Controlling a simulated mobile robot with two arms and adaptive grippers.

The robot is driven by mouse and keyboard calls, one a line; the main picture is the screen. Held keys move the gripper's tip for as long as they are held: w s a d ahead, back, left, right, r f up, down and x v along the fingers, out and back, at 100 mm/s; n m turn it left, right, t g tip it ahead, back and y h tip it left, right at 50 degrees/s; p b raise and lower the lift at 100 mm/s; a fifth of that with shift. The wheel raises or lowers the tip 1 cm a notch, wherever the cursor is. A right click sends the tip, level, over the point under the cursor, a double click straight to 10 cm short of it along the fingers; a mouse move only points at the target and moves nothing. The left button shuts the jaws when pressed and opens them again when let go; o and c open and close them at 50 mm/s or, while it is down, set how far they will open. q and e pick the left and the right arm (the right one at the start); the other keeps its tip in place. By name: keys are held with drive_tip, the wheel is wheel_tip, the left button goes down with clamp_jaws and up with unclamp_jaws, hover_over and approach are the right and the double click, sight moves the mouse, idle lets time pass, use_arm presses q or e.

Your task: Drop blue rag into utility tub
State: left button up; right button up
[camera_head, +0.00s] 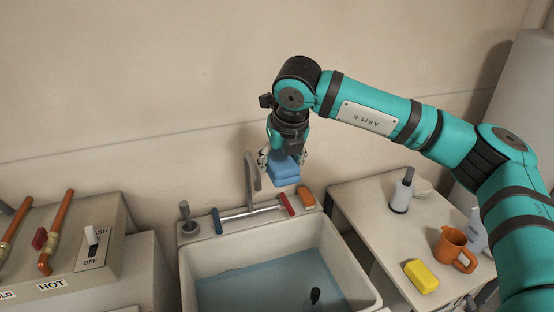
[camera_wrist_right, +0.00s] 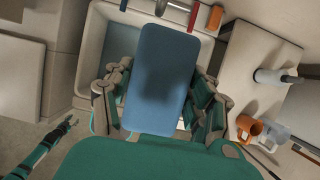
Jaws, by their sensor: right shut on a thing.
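My right gripper (camera_head: 283,158) is shut on the blue rag (camera_head: 283,171), a folded blue block. It holds the rag in the air above the back edge of the utility tub, near the faucet. In the right wrist view the blue rag (camera_wrist_right: 163,80) sits between the fingers (camera_wrist_right: 160,105) and covers part of the tub. The utility tub (camera_head: 366,293) is a pale basin with bluish water and a dark stopper inside; its rim also shows in the right wrist view (camera_wrist_right: 89,52). My left gripper is not in the head view; a thin dark gripper part shows at the lower left of the wrist view.
The faucet (camera_head: 252,180) rises at the tub's back, with red and blue handles and an orange block (camera_head: 306,196) beside it. The right side table holds a yellow sponge (camera_head: 421,276), an orange mug (camera_head: 454,248) and a bottle (camera_head: 402,192). A switch panel (camera_head: 92,246) stands left.

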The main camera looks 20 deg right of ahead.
wheel_tip(320, 180, down, 3)
drive_tip(key=shift+f, duration=0.15)
drive_tip(key=shift+f+b, duration=0.3)
drive_tip(key=shift+f, duration=0.4)
drive_tip(key=o, duration=1.2)
wheel_tip(320, 180, up, 11)
hover_over(283, 163)
drive_tip(key=s, duration=0.2)
drive_tip(key=shift+s+r, duration=0.1)
drive_tip(key=shift+d, duration=0.1)
